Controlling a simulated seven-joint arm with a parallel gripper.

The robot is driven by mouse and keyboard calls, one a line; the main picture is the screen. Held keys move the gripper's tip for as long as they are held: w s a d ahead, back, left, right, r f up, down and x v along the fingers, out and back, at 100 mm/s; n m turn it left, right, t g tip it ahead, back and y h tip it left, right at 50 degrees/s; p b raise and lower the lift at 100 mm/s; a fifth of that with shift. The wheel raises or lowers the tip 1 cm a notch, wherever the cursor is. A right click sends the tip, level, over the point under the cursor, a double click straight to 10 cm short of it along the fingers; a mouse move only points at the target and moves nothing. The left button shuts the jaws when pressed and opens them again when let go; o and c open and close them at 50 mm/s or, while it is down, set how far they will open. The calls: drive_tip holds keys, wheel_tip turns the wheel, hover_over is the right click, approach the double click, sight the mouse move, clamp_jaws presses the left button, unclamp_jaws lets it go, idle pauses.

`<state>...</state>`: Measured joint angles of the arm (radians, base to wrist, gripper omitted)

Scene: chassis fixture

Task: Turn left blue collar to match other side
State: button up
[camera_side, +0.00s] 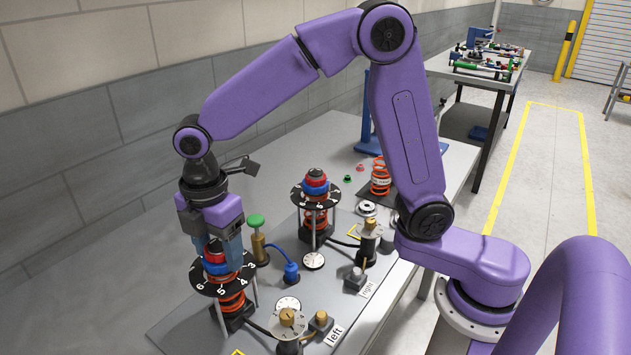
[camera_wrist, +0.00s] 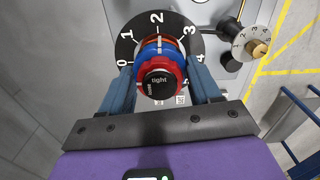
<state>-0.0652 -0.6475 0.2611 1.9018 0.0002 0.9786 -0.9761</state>
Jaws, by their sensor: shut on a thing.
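The left coilover unit stands at the front left in the side view, with a blue collar (camera_side: 214,256) between red parts above a black numbered disc (camera_side: 205,287). My gripper (camera_side: 219,250) points down over it, its blue-grey fingers shut on the blue collar from both sides.
A green-topped brass post (camera_side: 257,240) and a blue fitting (camera_side: 291,271) stand close right of my gripper. Brass-knobbed dials (camera_side: 287,317) stand near the "left" label (camera_side: 335,335). The bench left of the plate is clear.

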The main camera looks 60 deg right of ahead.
drive_tip(key=m, duration=0.3)
drive_tip(key=shift+m, duration=0.4)
drive_tip(key=m, duration=0.4)
drive_tip(key=o, duration=1)
drive_tip(key=shift+r, duration=3.5)
